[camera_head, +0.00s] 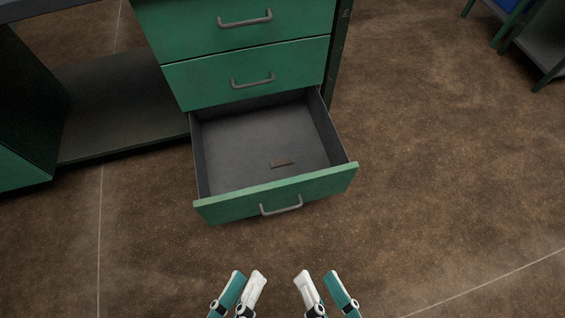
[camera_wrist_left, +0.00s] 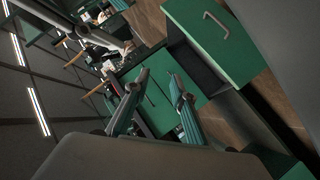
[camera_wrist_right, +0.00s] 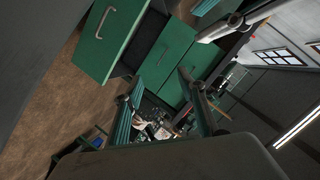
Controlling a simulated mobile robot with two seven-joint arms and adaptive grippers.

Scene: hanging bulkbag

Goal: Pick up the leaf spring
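A small flat brown piece, which looks like the leaf spring (camera_head: 283,163), lies on the floor of the open bottom drawer (camera_head: 275,188), close to its front panel. I do not make it out in either wrist view. My left gripper (camera_head: 251,275) and right gripper (camera_head: 315,275) are side by side at the bottom of the head view, in front of the drawer and apart from it. In the left wrist view the left gripper (camera_wrist_left: 158,76) has its fingers spread with nothing between them. In the right wrist view the right gripper (camera_wrist_right: 160,76) is also spread and empty.
The green cabinet has closed drawers (camera_head: 250,80) with grey handles above the open one. A dark low shelf (camera_head: 115,115) and a green unit adjoin it on the left. Brown floor (camera_head: 440,170) is clear to the right. Another stand (camera_head: 535,50) is at the far upper right.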

